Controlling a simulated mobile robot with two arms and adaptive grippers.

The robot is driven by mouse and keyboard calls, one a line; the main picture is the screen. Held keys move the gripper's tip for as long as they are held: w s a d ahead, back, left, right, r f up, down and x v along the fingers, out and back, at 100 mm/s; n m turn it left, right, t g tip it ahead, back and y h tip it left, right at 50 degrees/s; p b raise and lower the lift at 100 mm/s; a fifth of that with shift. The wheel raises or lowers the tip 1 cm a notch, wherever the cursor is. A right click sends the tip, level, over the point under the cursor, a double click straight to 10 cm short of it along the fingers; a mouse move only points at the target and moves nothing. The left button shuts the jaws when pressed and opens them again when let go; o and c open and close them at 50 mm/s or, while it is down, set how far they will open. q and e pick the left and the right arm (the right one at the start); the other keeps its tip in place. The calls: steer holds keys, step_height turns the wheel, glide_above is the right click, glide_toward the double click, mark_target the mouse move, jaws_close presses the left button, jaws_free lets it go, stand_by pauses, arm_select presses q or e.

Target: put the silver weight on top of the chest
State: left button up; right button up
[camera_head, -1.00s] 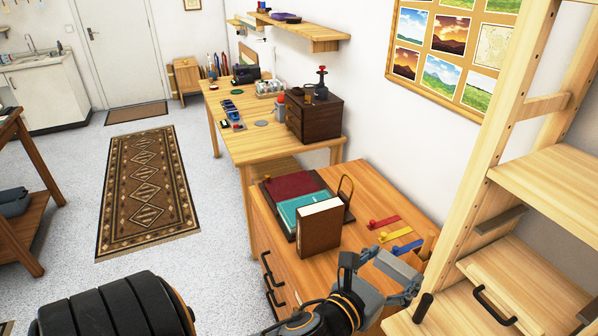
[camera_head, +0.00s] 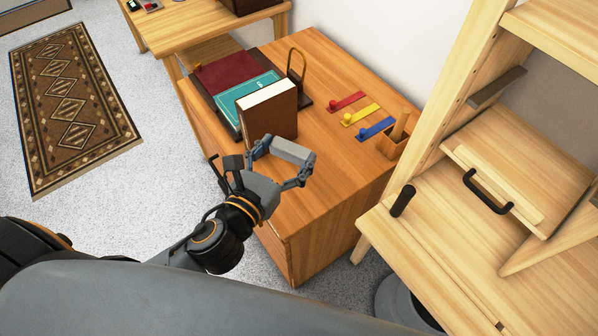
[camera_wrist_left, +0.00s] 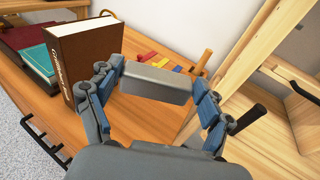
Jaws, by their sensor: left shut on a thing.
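The silver weight (camera_head: 292,151) is a plain grey block. It also shows in the left wrist view (camera_wrist_left: 157,83). My left gripper (camera_head: 283,164) is shut on it, with a finger at each end. A small dark brown box-like piece (camera_head: 250,5) is cut off at the top edge of the head view. My right gripper is not in view.
Red, yellow and blue pieces (camera_head: 361,115) lie right. A wooden shelf unit (camera_head: 440,200) stands close on the right.

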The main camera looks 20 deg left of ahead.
mark_target(296, 168)
arm_select(q)
step_height(296, 168, down, 6)
steer(key=s+d+h+b, duration=0.1)
steer(key=s+d+b, duration=0.1)
steer(key=w+a+f+m, duration=0.1)
steer(key=w+f, duration=0.1)
steer(key=w, duration=0.4)
steer(key=shift+a+f, duration=0.3)
steer(key=shift+a, duration=0.05)
steer(key=w+f, duration=0.2)
steer(key=w+a+f+b, duration=0.1)
steer(key=w+f, duration=0.1)
steer(key=w+a+f+b, duration=0.1)
steer(key=w+f, duration=0.1)
steer(key=shift+w+f, duration=0.1)
steer(key=shift+w, duration=0.2)
steer(key=shift+w+f+h, duration=0.4)
steer(key=shift+f, duration=0.1)
step_height(296, 168, down, 3)
steer(key=shift+a+r+g+b, duration=0.1)
steer(key=shift+r+g+b, duration=0.15)
steer(key=shift+b, duration=0.45)
steer(key=shift+f, duration=0.3)
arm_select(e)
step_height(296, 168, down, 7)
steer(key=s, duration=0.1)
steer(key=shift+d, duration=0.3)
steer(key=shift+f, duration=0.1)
